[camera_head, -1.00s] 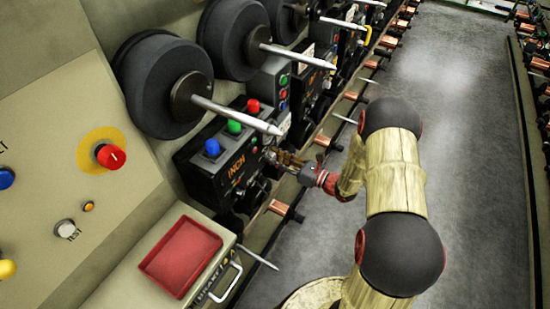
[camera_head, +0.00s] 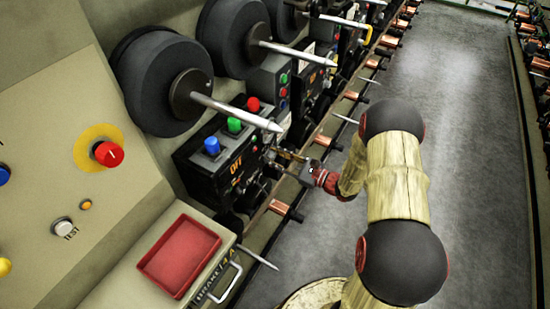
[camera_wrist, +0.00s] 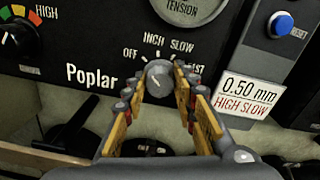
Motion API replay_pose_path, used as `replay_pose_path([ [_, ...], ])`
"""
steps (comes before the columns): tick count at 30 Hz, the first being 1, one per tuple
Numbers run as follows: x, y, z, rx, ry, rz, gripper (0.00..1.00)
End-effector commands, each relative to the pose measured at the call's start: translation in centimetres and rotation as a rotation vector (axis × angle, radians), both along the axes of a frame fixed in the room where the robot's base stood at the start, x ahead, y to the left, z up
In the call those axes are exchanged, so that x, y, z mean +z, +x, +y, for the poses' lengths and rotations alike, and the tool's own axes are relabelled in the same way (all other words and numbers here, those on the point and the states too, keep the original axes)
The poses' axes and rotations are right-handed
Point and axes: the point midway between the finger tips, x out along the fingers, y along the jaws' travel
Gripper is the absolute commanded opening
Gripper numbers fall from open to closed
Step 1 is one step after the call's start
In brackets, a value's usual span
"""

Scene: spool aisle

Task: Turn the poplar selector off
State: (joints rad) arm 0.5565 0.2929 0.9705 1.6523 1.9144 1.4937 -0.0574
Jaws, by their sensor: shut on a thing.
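The poplar selector (camera_wrist: 158,72) is a small grey knob on a black panel marked "Poplar" in the wrist view. My gripper (camera_wrist: 160,88) is shut on the knob, with a finger on either side. In the head view my gripper (camera_head: 281,158) reaches to the front of the black machine box (camera_head: 205,178). The knob itself is too small to make out there.
Blue, green and red lamps (camera_head: 233,125) top the box, and a long metal spindle (camera_head: 235,112) juts out above it. A red tray (camera_head: 180,256) and a red knob on yellow (camera_head: 109,154) are at left. The aisle floor (camera_head: 450,130) at right is clear.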

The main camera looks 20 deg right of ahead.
Motion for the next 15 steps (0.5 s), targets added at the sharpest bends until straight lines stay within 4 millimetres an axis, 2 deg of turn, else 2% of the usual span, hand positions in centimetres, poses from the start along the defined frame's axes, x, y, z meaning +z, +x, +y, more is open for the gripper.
replay_pose_path([
  [15,-0.02,-0.02,0.0,0.0,-0.059,-0.046,0.03],
])
